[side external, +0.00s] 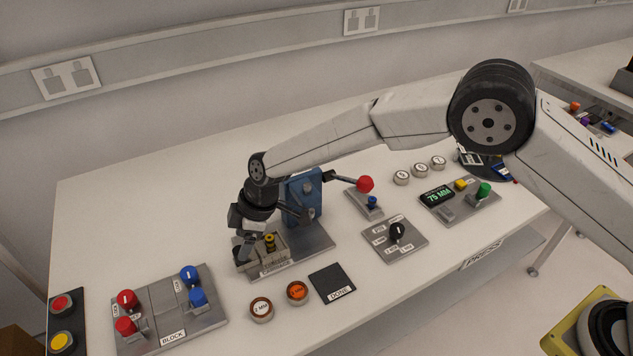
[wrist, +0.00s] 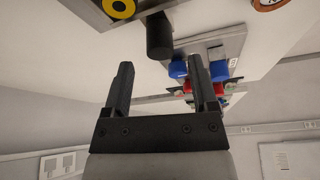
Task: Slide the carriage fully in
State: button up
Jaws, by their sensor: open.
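The carriage (side external: 262,258) is a grey metal block on a plate in front of a blue housing (side external: 304,195). A yellow and black knob (side external: 269,241) stands on it, and a yellow ring (wrist: 118,8) shows at the top of the wrist view. My gripper (side external: 242,250) is low at the carriage's left end, partly covering it. In the wrist view my gripper (wrist: 160,66) is open, with nothing between its fingers. A black cylindrical handle (wrist: 160,36) lies just beyond the fingertips, between their lines and apart from them. How far in the carriage sits cannot be told.
A lever with a red ball (side external: 365,184) stands right of the housing. A BLOCK panel (side external: 170,312) with red and blue posts lies at the left. The back left table is clear.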

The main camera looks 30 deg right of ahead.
aim_at(238, 250)
jog(key=shift+x, duration=2)
grip_shut()
